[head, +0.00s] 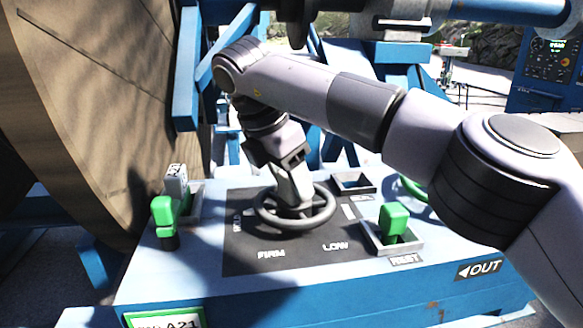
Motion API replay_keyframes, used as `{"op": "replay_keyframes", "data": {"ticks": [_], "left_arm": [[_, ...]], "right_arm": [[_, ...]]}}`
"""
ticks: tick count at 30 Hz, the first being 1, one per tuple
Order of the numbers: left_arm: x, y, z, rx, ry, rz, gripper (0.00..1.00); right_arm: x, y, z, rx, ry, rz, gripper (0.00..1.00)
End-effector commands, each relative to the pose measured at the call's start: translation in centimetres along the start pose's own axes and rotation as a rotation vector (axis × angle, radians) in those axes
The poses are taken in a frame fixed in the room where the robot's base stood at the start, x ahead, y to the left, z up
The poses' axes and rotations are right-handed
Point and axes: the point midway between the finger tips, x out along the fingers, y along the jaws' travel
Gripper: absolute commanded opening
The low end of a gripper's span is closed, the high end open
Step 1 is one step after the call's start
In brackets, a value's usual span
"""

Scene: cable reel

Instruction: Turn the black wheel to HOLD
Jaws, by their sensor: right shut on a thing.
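The black wheel (263,222) lies flat on a dark panel on top of the blue and white console. My right arm comes in from the right and bends down over the wheel. My right gripper (293,207) points down at the wheel's middle and is shut on the wheel; its fingertips are partly hidden. The panel carries the labels FIRM (271,254) and LOW (335,246) in front of the wheel. A partly shaded label stands at the wheel's left, and I cannot read HOLD clearly. My left gripper is not in view.
A green-topped lever (394,219) in a recess labelled REST stands right of the wheel. Another green handle (163,210) and a grey lever (177,182) stand at the left. A large wooden reel (90,110) fills the left side. An OUT sign (480,269) marks the console front.

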Motion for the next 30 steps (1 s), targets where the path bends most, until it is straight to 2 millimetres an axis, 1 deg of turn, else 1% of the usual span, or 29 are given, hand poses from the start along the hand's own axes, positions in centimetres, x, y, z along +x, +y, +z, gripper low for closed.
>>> {"op": "replay_keyframes", "data": {"ticks": [1, 10, 26, 27, 28, 29, 30], "left_arm": [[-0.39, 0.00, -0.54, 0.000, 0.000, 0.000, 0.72], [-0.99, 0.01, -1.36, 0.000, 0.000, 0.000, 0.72], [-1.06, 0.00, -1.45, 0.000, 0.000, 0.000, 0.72], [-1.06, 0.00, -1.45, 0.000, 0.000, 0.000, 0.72], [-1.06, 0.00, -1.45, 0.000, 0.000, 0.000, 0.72], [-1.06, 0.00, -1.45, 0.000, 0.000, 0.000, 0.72], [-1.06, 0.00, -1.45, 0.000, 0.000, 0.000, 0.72]], "right_arm": [[-0.51, 0.08, 0.31, 0.031, -0.003, -0.006, 0.00], [-0.35, 0.12, 0.35, 0.137, -0.004, -0.049, 0.00], [-0.22, 0.11, 0.34, 0.167, -0.004, -0.059, 0.00], [-0.22, 0.11, 0.35, 0.167, -0.004, -0.059, 0.55], [-0.22, 0.11, 0.34, 0.167, -0.004, -0.059, 0.65], [-0.21, 0.11, 0.34, 0.166, -0.003, -0.059, 0.72], [-0.19, 0.10, 0.31, 0.165, -0.003, -0.060, 0.72]]}}
